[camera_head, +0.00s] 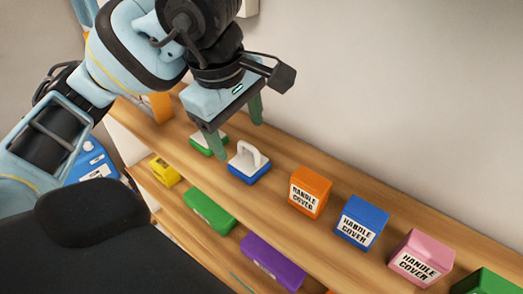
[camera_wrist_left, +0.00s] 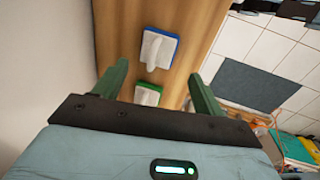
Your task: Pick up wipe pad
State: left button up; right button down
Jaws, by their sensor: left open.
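Two wipe pads with white tops sit on the upper wooden shelf. One has a blue base and a white loop handle (camera_head: 250,172); the other has a green base (camera_head: 205,147) and is partly hidden behind a gripper finger. In the left wrist view the blue-based pad (camera_wrist_left: 159,48) lies ahead of the fingers, and the green-based pad (camera_wrist_left: 147,95) shows between them. My right gripper is not seen.
Orange (camera_head: 310,191), blue (camera_head: 361,223) and pink (camera_head: 421,257) handle cover boxes line the shelf (camera_head: 278,178) to the right. Yellow (camera_head: 165,171), green (camera_head: 209,211) and purple (camera_head: 272,262) items lie on a lower shelf. A wall stands behind.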

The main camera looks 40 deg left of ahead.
aim_at(247, 160)
pick_arm(q)
jog(key=shift+w+a+f+b, duration=0.15)
jog(key=shift+w+f, duration=0.15)
jog(key=shift+f, duration=1)
jog(key=shift+w+d+f+b, duration=0.1)
jog(key=shift+w+f+b, duration=0.15)
jog(key=shift+f, duration=1)
jog(key=shift+w+a+f+b, duration=0.1)
jog(key=shift+w+f, duration=0.25)
jog(key=shift+f, duration=0.95)
jog(key=c, duration=0.7)
